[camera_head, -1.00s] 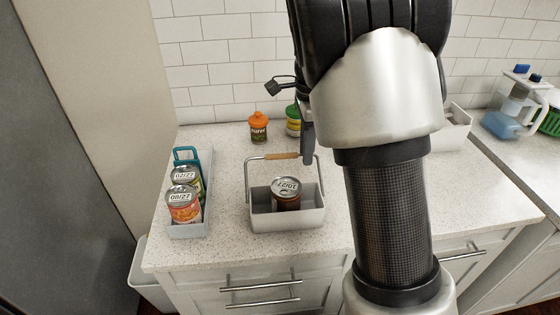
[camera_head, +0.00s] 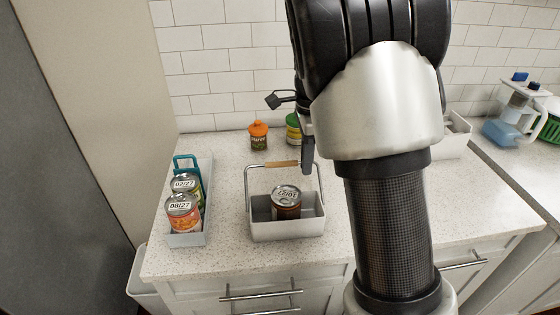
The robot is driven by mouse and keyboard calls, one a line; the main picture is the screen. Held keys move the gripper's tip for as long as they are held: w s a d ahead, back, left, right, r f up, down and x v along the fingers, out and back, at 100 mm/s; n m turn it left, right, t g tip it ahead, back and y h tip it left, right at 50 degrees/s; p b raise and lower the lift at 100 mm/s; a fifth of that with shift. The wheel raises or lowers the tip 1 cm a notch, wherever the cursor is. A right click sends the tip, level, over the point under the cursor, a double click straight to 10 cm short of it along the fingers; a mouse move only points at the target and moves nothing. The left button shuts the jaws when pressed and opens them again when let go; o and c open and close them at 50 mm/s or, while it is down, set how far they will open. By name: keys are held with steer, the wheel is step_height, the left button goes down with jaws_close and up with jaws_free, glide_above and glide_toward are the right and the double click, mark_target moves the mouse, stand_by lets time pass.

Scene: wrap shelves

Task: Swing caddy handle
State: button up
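The caddy (camera_head: 288,230) is a light grey open box on the speckled counter, left of my arm. Its wire handle with a wooden grip (camera_head: 281,164) stands up above the box. A dark can (camera_head: 286,203) with a printed lid is inside it. My gripper (camera_head: 305,163) is partly hidden behind my own arm. One dark finger shows at the right end of the wooden grip, close to the handle's right corner. I cannot tell whether it touches the handle, or whether the gripper is open or shut.
A narrow grey tray (camera_head: 189,238) with two cans and a teal handle stands at the left. An orange-lidded jar (camera_head: 258,135) and a green-lidded jar (camera_head: 293,128) stand behind the caddy. A white bin (camera_head: 456,138) and a water pitcher (camera_head: 512,112) are at the right.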

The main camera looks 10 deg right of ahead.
steer(key=shift+s+r+p, duration=0.8)
steer(key=shift+s+r, duration=0.05)
steer(key=shift+r, duration=0.15)
steer(key=shift+s+r, duration=0.1)
steer(key=shift+s+r+p, duration=0.4)
steer(key=shift+s, duration=0.2)
steer(key=shift+s+r+p, duration=0.35)
steer(key=shift+s+p, duration=0.05)
steer(key=shift+s, duration=0.15)
steer(key=shift+s+r+p, duration=0.3)
steer(key=shift+s+p, duration=0.05)
steer(key=shift+s, duration=0.35)
steer(key=shift+s+r+p, duration=0.3)
steer(key=shift+s, duration=0.4)
